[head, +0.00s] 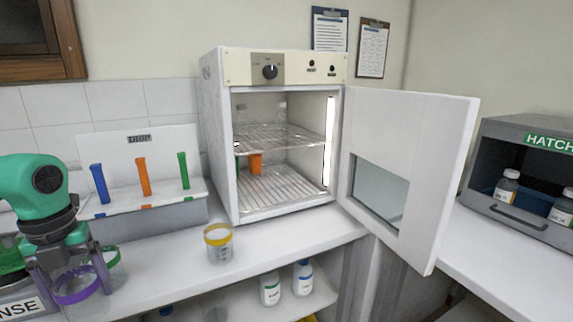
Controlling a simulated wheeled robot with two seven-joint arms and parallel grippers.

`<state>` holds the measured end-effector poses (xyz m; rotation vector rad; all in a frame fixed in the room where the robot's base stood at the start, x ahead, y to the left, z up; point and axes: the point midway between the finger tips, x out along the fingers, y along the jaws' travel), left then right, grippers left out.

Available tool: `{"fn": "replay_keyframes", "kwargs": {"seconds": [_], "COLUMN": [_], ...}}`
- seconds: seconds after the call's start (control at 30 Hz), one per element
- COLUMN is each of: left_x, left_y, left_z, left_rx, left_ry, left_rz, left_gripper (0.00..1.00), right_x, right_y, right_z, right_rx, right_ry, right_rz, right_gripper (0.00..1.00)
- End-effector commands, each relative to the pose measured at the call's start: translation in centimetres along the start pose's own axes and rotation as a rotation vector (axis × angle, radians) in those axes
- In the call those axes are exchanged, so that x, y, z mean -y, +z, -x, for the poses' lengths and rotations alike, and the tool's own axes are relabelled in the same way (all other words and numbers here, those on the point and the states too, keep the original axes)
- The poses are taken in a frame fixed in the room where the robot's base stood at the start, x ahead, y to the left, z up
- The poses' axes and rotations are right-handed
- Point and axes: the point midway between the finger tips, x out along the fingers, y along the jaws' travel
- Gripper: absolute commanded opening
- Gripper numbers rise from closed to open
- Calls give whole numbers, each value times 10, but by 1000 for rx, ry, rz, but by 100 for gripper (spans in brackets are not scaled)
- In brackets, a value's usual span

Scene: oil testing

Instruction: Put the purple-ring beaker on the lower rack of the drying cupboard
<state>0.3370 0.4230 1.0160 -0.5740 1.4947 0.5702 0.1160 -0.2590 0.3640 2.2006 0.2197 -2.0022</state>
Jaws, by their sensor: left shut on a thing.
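My left gripper (70,277) is at the lower left, with its fingers down and shut on the purple-ring beaker (76,295). Mostly the beaker's purple ring shows; its clear glass is hard to make out. The drying cupboard (225,150) stands on the bench in the middle, its door (410,140) swung wide open to the right. The lower rack (285,190) is a wire shelf; an orange item (256,163) and a green item (237,165) show toward its back left. The upper rack (290,138) is above it. My right gripper is not in view.
A yellow-ring beaker (218,245) stands on the bench before the cupboard. A green ring (112,257) shows just behind my left gripper. A white stand (170,208) with blue, orange and green pieces is left of the cupboard. A grey hatch box (510,215) is at right.

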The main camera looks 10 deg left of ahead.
Motion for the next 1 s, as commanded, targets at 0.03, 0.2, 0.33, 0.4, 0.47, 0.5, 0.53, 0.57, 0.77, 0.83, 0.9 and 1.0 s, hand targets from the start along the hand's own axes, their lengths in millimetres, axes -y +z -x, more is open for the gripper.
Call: {"fn": "replay_keyframes", "kwargs": {"seconds": [0.03, 0.2, 0.33, 0.4, 0.47, 0.5, 0.53, 0.57, 0.77, 0.83, 0.9, 1.0], "left_x": [-1, -3, -3, -2, -1, 0, 0, 1, 8, 13, 21, 35], "left_y": [-1, -5, -9, -12, -13, -15, -16, -17, -23, -27, -32, -40], "left_z": [-6, -33, -51, -61, -68, -72, -76, -79, -97, -107, -117, -134], "left_rx": [1, 2, -1, -3, -3, -5, -6, -6, -6, -8, -5, 1], "left_ry": [-4, -2, 1, 4, 4, 5, 6, 6, 5, 2, -4, -9], "left_rz": [-75, -332, -512, -606, -684, -733, -769, -801, -1023, -1144, -1289, -1535], "left_gripper": [24, 24, 24, 24, 24, 24, 24, 24, 24, 24, 24, 24], "right_x": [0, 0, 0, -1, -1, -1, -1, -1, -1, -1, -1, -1], "right_y": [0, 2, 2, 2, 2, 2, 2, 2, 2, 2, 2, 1], "right_z": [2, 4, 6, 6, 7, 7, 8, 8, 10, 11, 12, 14], "right_rx": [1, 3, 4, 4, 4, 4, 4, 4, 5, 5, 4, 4], "right_ry": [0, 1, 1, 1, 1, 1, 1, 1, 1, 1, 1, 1], "right_rz": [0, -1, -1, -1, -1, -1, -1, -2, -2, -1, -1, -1], "right_gripper": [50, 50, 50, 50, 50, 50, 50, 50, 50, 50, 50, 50]}}
